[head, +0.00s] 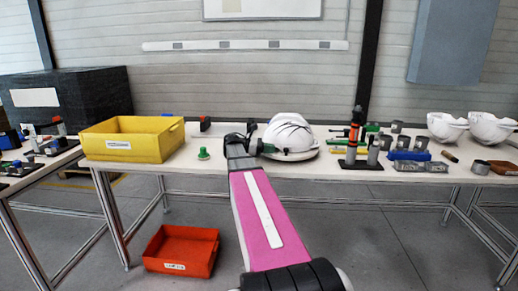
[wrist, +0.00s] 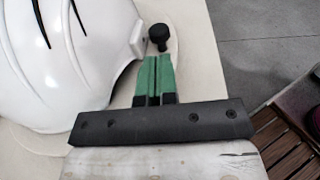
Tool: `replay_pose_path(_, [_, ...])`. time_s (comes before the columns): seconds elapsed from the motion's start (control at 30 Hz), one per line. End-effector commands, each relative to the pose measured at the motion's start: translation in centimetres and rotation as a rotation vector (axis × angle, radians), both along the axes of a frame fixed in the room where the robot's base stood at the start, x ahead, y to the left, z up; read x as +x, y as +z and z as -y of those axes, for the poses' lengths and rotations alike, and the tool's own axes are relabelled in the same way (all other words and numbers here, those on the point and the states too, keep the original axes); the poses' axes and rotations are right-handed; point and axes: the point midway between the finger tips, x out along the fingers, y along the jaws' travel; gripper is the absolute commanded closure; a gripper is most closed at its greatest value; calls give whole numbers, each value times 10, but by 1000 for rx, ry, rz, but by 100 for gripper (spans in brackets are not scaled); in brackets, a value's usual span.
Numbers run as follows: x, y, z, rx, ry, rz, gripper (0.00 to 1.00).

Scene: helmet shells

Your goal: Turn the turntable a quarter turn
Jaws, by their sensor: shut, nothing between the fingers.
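The turntable (head: 309,155) is a pale round disc on the long table, with a white helmet shell (head: 290,132) with black stripes on top of it. In the wrist view the helmet (wrist: 60,50) fills the upper left. A black round knob (wrist: 158,34) stands beside the helmet, close to the disc's edge. My gripper (head: 267,148) is at the left side of the turntable, low beside the helmet. In the wrist view its green fingers (wrist: 155,60) are together and empty, with their tips just short of the knob in the picture. I cannot tell whether they touch it.
A yellow bin (head: 130,140) and a green knobbed piece (head: 203,154) stand on the table to the left. A tool stand (head: 354,145) and several small parts are to the right, with two more white shells (head: 447,126) beyond. A red bin (head: 182,250) is on the floor.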

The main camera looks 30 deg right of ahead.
Motion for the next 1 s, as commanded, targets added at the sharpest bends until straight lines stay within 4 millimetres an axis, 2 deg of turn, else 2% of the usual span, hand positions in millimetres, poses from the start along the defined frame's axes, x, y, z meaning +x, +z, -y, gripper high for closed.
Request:
replay_pose_path(0.1, [-9, -3, 15, 0, -2, 0, 100])
replay_pose_path(0.3, [-15, -5, 29, 0, -1, 0, 100])
replay_pose_path(0.7, [-16, -5, 32, 0, 1, 0, 100])
replay_pose_path(1.0, [-32, -5, 42, 0, 111, 0, 100])
